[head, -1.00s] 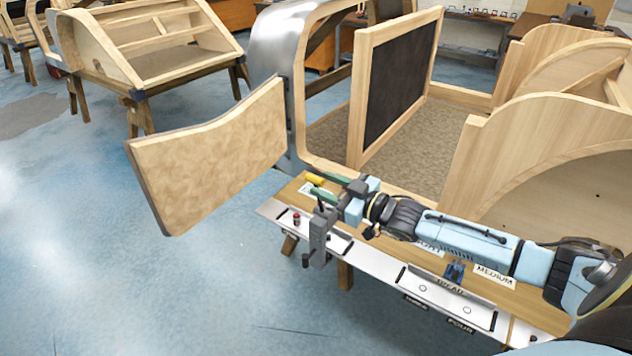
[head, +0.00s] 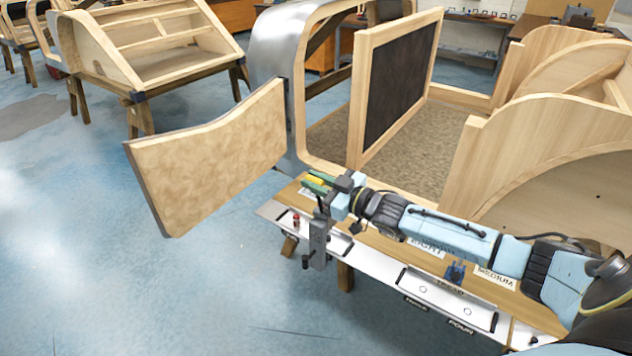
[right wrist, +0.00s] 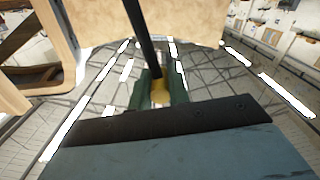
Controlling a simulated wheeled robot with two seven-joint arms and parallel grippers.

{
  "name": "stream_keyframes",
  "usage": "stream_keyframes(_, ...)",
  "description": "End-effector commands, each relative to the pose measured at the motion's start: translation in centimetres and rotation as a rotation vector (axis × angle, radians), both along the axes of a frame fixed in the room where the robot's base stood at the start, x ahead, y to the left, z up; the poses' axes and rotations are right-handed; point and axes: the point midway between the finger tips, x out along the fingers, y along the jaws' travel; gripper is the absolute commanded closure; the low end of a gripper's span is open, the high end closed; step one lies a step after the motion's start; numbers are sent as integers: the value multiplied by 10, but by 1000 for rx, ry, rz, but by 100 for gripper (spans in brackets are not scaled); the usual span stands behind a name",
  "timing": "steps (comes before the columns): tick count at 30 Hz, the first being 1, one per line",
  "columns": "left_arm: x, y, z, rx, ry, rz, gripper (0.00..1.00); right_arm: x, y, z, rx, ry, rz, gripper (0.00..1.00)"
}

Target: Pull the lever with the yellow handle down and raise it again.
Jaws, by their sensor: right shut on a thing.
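The lever's yellow handle (head: 316,181) is near the left end of the long bench, and it also shows in the right wrist view (right wrist: 160,93). A dark rod (right wrist: 147,45) runs from it in the wrist view. My right gripper (head: 315,182) has its green fingers on both sides of the handle, shut on it. A grey metal bracket (head: 318,240) stands at the bench edge just below; the gripper and wrist hide part of the lever. My left gripper is not in view.
The bench carries a metal strip with a black-edged tray (head: 447,294), a small red part (head: 296,221) and a blue clip (head: 455,272). A wooden door panel (head: 215,155) stands to the left. Open blue floor (head: 150,290) lies at front left.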

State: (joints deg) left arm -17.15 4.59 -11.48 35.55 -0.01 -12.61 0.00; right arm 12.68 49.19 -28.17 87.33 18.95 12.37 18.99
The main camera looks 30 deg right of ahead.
Motion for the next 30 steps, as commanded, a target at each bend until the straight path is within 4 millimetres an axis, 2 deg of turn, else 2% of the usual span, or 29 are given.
stream_keyframes(14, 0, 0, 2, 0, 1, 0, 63, -2, 5, -1, -36, -15, 0, 100)
stream_keyframes(22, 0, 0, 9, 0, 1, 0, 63, -11, 25, -10, -182, -75, 0, 100)
stream_keyframes(30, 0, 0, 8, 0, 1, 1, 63, -22, 52, -30, -412, -172, -1, 100)
